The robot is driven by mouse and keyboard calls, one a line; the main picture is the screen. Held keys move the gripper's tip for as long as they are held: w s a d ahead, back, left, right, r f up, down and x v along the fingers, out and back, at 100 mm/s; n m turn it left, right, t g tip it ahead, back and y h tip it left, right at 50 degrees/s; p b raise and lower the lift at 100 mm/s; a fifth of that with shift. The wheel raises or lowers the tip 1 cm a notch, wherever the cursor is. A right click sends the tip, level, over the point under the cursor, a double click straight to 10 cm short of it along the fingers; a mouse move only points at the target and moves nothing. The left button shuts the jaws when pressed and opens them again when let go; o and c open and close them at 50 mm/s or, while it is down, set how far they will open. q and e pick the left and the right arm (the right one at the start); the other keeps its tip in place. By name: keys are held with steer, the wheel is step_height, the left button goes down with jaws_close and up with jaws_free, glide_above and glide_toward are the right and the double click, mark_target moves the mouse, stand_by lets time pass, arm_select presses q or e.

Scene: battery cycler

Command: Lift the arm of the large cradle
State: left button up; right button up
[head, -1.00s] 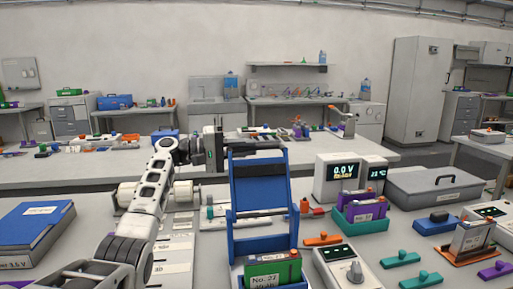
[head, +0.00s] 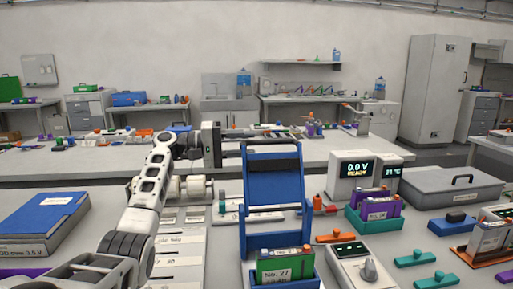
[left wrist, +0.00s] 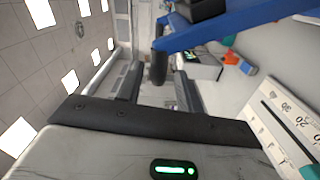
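The large cradle's blue arm (head: 273,190) stands raised, leaning slightly back, behind the cradle's blue base (head: 300,279). A dark bar (head: 270,143) crosses its top. My left gripper (head: 232,150) is level with this bar, at its left end. In the left wrist view the blue arm (left wrist: 232,24) crosses the top. The bar's dark round end (left wrist: 158,66) shows between the spread fingers (left wrist: 160,92) of my left gripper, with gaps on both sides. The gripper is open and holds nothing. My right gripper is not in view.
A green cell marked No. 27 (head: 279,263) sits in the base. A meter reading 0.0 V (head: 358,167), a green tray with purple cells (head: 372,222) and a grey lidded box (head: 448,190) stand right. A blue binder (head: 45,220) lies left.

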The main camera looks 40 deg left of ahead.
arm_select(q)
steer(key=b+v, duration=0.2)
steer(key=v, duration=1)
steer(key=shift+s, duration=0.15)
steer(key=shift+f, duration=0.1)
